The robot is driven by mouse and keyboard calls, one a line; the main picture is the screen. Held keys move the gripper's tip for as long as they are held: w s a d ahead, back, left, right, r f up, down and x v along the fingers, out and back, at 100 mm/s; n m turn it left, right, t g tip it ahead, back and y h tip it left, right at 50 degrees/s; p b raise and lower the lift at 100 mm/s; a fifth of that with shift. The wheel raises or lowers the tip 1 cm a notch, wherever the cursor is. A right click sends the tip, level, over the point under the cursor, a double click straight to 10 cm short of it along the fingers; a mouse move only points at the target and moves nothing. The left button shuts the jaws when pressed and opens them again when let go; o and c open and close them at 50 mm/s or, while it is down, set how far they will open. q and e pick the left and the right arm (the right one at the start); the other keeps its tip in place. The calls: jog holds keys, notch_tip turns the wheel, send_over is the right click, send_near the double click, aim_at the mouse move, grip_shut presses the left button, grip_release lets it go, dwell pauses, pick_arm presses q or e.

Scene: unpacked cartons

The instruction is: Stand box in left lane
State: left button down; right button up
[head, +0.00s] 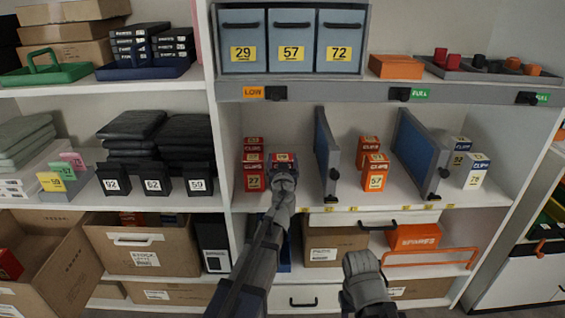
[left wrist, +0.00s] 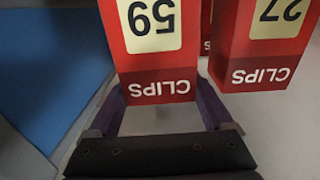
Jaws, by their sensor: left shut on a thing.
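A red clips box marked 59 (left wrist: 155,35) is between the fingers of my left gripper (head: 283,172), which is shut on it. In the head view this box (head: 281,158) shows just beyond the gripper, in the left lane. It looks upright; whether its base touches the shelf is hidden. A red box marked 27 (head: 253,180) stands to its left, with another red box (head: 253,146) behind; the 27 box also shows close by in the left wrist view (left wrist: 262,45). My right gripper (head: 364,268) is low at the front, its fingers unclear.
A blue-panelled divider (head: 322,145) bounds the left lane on the right. A second divider (head: 412,145) and blue-and-white boxes (head: 475,172) are further right. The shelf above (head: 300,92) overhangs the lanes.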

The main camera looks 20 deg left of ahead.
pick_arm(q)
jog(key=shift+f, duration=0.15)
grip_release()
jog(key=shift+r, duration=0.25)
jog(key=v, duration=1.2)
jog(key=shift+f, duration=0.1)
